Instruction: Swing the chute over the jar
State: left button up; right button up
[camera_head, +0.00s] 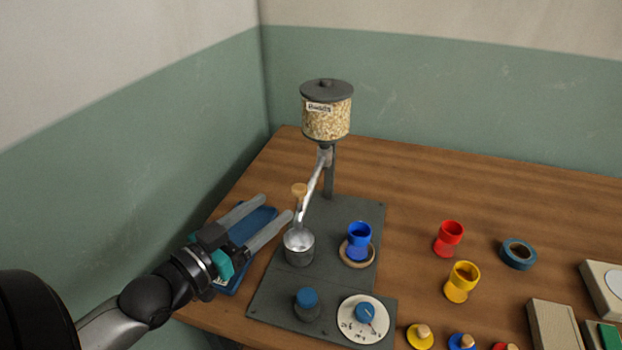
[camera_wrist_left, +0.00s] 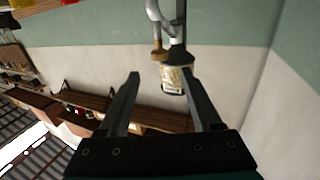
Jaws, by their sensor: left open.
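A grey metal chute (camera_head: 314,183) slants from under a lidded hopper of pale grains (camera_head: 326,117) down to a grey metal cup (camera_head: 299,251). A tan knob (camera_head: 299,190) stands on the chute. A blue goblet-shaped vessel (camera_head: 359,242), perhaps the jar, stands in a tan ring right of the cup, away from the chute's end. My left gripper (camera_head: 277,206) is open and empty, its fingertips just left of the chute and knob. The left wrist view shows the chute (camera_wrist_left: 166,16), knob (camera_wrist_left: 158,53) and hopper (camera_wrist_left: 178,79) beyond the open fingers. My right gripper is not in view.
A blue tray (camera_head: 266,213) lies under my left gripper. Red (camera_head: 449,239) and yellow (camera_head: 461,282) goblets stand right. The table behind them is clear.

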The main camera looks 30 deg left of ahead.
aim_at(295, 191)
pick_arm(q)
jog(key=w, duration=0.3)
jog(key=w+d, duration=0.1)
jog(key=w, duration=0.2)
jog(key=w+b, duration=0.1)
jog(key=w, duration=0.2)
jog(key=shift+w+d, duration=0.25)
jog(key=shift+w, duration=0.1)
jog(key=shift+w+d, duration=0.15)
jog(key=shift+w, duration=0.85)
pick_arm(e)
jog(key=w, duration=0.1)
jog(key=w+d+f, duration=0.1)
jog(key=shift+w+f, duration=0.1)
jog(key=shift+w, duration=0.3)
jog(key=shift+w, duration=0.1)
pick_arm(q)
jog(key=shift+c, duration=0.3)
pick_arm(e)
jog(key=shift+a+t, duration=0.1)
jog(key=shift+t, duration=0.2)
pick_arm(q)
jog(key=c, duration=0.5)
grip_shut()
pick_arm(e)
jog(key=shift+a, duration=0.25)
